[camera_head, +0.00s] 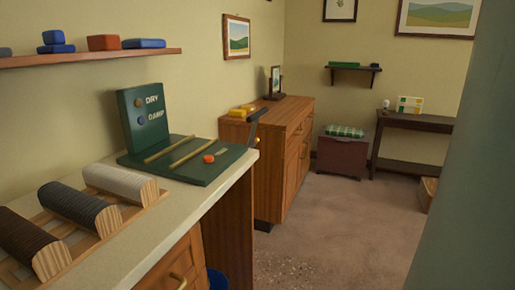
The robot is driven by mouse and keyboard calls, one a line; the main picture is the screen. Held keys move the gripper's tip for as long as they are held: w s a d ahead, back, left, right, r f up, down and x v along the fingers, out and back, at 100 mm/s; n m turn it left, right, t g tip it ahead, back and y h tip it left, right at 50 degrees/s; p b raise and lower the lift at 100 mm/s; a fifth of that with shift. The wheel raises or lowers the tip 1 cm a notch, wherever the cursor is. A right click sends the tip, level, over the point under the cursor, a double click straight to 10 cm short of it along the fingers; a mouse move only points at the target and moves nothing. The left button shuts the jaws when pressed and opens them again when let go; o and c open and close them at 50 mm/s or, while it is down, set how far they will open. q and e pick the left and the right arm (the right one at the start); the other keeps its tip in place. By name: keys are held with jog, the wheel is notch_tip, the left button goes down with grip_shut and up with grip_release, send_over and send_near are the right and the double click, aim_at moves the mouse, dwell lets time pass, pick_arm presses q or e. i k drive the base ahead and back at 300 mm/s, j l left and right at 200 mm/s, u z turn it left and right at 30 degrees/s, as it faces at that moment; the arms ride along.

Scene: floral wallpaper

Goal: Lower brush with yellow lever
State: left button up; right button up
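Three cylindrical, brush-like rolls with wooden ends lie on a slatted wooden rack (152,208) at the left: a dark brown one (28,245), a dark blue one (75,205) and a whitish one (118,182). Behind them a green stand has an upright panel (130,105) marked DRY and DAMP, and a flat base (190,172) with two tan rods and a small orange knob (208,158). Yellow pieces (241,111) sit on the wooden cabinet, beside a dark slanted bar (258,114). I cannot tell whether any of these is the yellow lever. Neither gripper is in view.
The pale counter (120,262) holds the rack and stand. Beyond it is a wooden cabinet (290,128). A wall shelf (90,58) carries blue and red blocks. A chest (340,155) and dark side table (415,122) stand at the back. Carpet (335,220) is open, with scattered specks.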

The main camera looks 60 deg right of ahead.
aim_at(256, 139)
jog(key=z, duration=1.9)
jog(key=u, duration=0.3)
jog(key=i+l+u, duration=0.25)
jog(key=u, duration=0.2)
jog(key=i+l+u, duration=0.2)
jog(key=l+u, duration=0.25)
jog(key=i+l, duration=0.15)
jog(key=l, duration=0.25)
jog(key=i+l+u, duration=0.1)
jog(key=l, duration=0.3)
jog(key=i+l, duration=0.1)
jog(key=l, duration=0.3)
jog(key=i+l+u, duration=0.1)
jog(key=l, duration=0.3)
